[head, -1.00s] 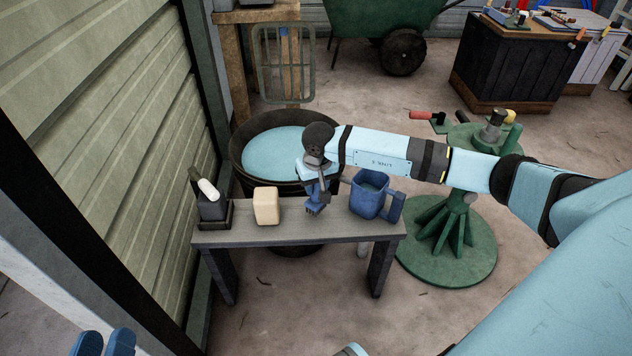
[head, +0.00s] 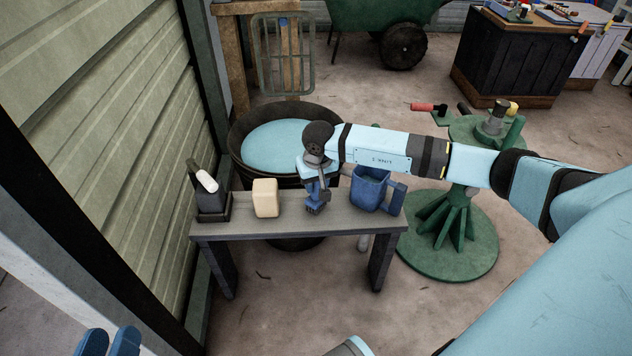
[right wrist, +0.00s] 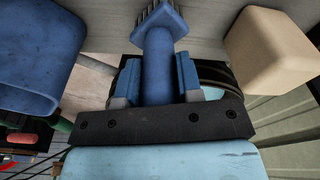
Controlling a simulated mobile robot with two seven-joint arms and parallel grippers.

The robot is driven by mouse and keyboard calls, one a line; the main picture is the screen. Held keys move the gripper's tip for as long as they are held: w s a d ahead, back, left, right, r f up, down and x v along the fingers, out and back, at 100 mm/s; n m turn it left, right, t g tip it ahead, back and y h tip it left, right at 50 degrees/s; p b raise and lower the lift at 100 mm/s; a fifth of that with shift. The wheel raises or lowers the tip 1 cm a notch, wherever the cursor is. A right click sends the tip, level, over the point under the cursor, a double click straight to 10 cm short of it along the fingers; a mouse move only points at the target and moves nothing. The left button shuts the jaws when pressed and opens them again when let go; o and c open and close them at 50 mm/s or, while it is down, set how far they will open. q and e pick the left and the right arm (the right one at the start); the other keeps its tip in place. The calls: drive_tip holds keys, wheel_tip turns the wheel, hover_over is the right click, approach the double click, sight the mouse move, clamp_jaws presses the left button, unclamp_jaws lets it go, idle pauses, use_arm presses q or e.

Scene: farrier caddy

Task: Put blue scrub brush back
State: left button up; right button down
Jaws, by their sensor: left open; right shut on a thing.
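The blue scrub brush (head: 313,208) is at the bench top, between a cream block and a blue mug, bristles down. My right gripper (head: 317,188) is shut on its handle. In the right wrist view the blue handle (right wrist: 158,70) lies between both fingers of the gripper (right wrist: 158,84), with the bristle head (right wrist: 160,16) beyond the fingertips. I cannot tell whether the bristles touch the bench. My left gripper (head: 108,342) is open and empty at the bottom left, far from the bench; only its blue fingers show.
The grey bench (head: 290,224) also carries the cream block (head: 265,198), the blue mug (head: 369,190) and a dark holder (head: 213,206) with a white-topped item. A water tub (head: 270,148) stands behind. A green stand (head: 455,235) is at the right. The ribbed wall (head: 110,130) is close at left.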

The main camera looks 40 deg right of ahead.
sight(318, 201)
use_arm(q)
drive_tip(key=shift+f, duration=0.25)
use_arm(e)
drive_tip(key=shift+f, duration=0.35)
drive_tip(key=c, duration=0.7)
unclamp_jaws()
use_arm(q)
wheel_tip(318, 201, up, 7)
drive_tip(key=t+p, duration=0.2)
drive_tip(key=p, duration=0.2)
drive_tip(key=shift+a+f+n, duration=0.2)
drive_tip(key=shift+a+n, duration=0.05)
drive_tip(key=shift+n, duration=0.05)
use_arm(e)
wheel_tip(318, 201, up, 14)
drive_tip(key=s, duration=0.1)
drive_tip(key=shift+s+a+f, duration=0.15)
drive_tip(key=shift+s+a, duration=0.05)
drive_tip(key=shift+s, duration=0.15)
